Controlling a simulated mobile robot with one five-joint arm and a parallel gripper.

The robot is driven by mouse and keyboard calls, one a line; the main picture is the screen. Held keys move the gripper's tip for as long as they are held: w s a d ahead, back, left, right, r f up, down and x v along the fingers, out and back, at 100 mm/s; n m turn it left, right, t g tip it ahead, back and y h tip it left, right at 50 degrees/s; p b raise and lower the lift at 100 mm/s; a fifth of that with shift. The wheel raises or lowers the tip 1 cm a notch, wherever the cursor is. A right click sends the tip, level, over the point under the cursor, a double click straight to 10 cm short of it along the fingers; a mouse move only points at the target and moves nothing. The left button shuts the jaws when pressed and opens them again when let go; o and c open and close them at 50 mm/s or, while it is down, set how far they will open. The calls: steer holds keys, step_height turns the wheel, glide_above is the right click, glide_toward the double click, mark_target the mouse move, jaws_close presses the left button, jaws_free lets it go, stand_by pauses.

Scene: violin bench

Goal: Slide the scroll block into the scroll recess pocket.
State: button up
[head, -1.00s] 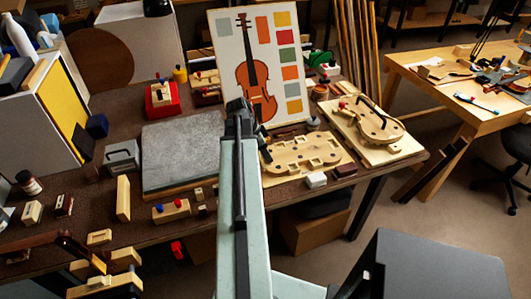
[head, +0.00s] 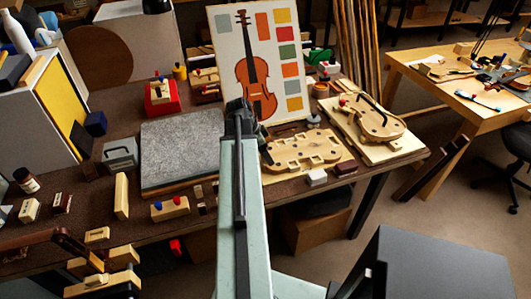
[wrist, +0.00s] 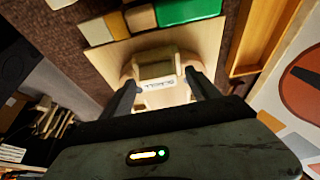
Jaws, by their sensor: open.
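In the wrist view, a tan block (wrist: 155,66) sits at a pale wooden holder (wrist: 168,98) on a light board (wrist: 118,60). A small dark label shows just below the block, seemingly reading "SCROLL"; I cannot tell whether it is on the block or the holder. My gripper (wrist: 160,80) is open, with one finger on each side of the block and no clear contact. In the head view, my gripper (head: 238,106) is at the far end of my arm, in front of the violin poster. I cannot separate the block or a recess pocket there.
Green (wrist: 188,10) and brown (wrist: 140,18) blocks lie beyond the holder. A wooden tray (wrist: 262,40) is to the right. The violin poster (head: 225,60) stands behind my gripper. A grey slab (head: 180,150) lies left of my arm, and a violin-shaped form (head: 300,152) lies right.

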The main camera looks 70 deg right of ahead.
steer(key=p+v, duration=0.7)
steer(key=shift+r, duration=0.35)
steer(key=shift+w, duration=0.15)
stand_by(0.5)
